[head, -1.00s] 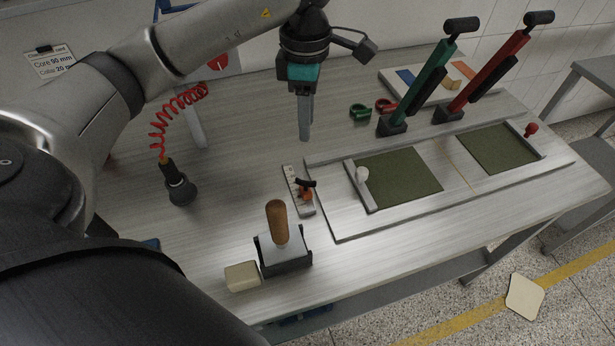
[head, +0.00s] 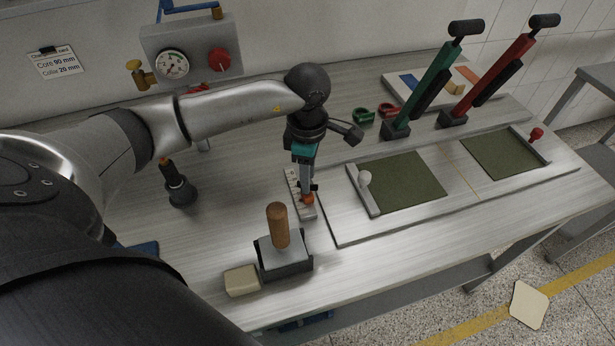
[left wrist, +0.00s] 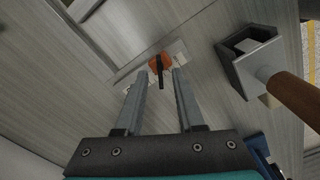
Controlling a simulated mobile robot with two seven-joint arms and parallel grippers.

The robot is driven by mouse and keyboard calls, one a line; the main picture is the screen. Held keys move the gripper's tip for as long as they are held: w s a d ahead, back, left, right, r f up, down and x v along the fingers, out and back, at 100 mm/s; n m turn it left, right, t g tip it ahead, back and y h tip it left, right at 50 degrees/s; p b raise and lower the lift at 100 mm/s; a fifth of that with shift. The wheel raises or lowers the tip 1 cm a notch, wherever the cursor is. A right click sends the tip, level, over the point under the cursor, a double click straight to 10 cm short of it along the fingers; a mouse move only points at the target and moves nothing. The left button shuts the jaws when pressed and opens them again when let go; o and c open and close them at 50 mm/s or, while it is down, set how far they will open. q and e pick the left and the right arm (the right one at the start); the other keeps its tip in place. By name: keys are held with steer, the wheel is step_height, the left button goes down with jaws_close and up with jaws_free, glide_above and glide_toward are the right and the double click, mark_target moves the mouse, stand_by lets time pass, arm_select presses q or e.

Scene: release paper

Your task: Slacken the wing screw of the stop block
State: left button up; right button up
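The stop block (head: 308,199) is a small orange piece on a pale graduated rail (head: 309,214) on the bench. Its wing screw (head: 315,187) is a dark bar on top, partly hidden behind my fingers in the head view. My left gripper (head: 306,188) points down over the stop block. In the left wrist view my left gripper (left wrist: 160,74) is open. The black wing screw (left wrist: 160,78) shows in the gap between the fingertips, with the orange block (left wrist: 155,62) beyond. Neither finger clearly touches the wing. My right gripper is out of view.
A wooden-handled tool in a dark holder (head: 285,266) stands close in front, beside a beige block (head: 242,281). A framed plate with green panels (head: 406,182) lies to the right. A black nozzle (head: 180,190) stands left. Green and red levers (head: 425,90) rise behind.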

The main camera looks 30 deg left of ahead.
arm_select(q)
steer(key=shift+f, duration=0.45)
steer(key=shift+c, duration=0.2)
jaws_close()
